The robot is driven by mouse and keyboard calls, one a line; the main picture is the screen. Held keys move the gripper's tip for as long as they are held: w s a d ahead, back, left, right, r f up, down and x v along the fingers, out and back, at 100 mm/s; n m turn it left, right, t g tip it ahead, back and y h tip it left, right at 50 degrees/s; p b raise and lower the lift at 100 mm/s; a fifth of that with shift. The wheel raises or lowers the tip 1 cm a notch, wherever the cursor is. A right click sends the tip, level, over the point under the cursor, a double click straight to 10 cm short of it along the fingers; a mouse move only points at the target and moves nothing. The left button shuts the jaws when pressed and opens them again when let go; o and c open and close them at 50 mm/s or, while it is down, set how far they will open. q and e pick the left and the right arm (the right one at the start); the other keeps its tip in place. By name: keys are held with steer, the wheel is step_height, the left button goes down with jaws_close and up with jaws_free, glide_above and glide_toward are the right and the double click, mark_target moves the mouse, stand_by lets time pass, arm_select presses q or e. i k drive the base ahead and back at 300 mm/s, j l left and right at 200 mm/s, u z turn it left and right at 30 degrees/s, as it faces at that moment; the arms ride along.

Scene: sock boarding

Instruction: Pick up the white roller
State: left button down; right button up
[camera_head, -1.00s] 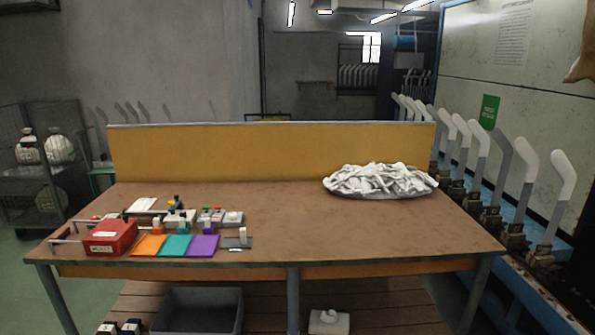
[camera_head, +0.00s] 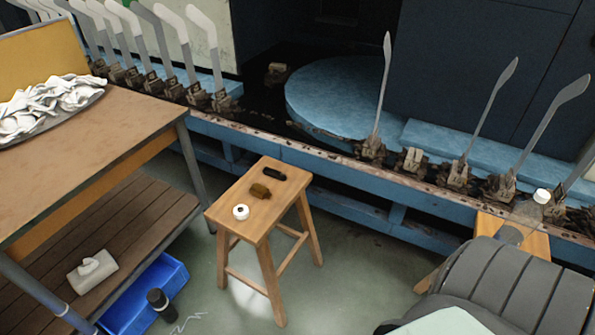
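A small white round thing with a dark centre, which looks like the white roller (camera_head: 240,212), sits on the near left part of the wooden stool's top (camera_head: 234,193). It is fully visible and nothing touches it except the stool. Neither of my grippers is in the head view, so their state and distance from it are hidden.
A brown item (camera_head: 260,191) and a black item (camera_head: 274,173) share the stool. A brown table (camera_head: 130,120) stands at left, a blue machine bed (camera_head: 340,186) with upright boards behind, and a grey padded chair (camera_head: 510,290) at right. A blue bin (camera_head: 170,275) is on the floor.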

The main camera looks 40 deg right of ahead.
mark_target(240, 212)
steer(key=z, duration=0.75)
steer(key=i+j+u, duration=0.25)
steer(key=i, duration=0.35)
steer(key=j, duration=0.1)
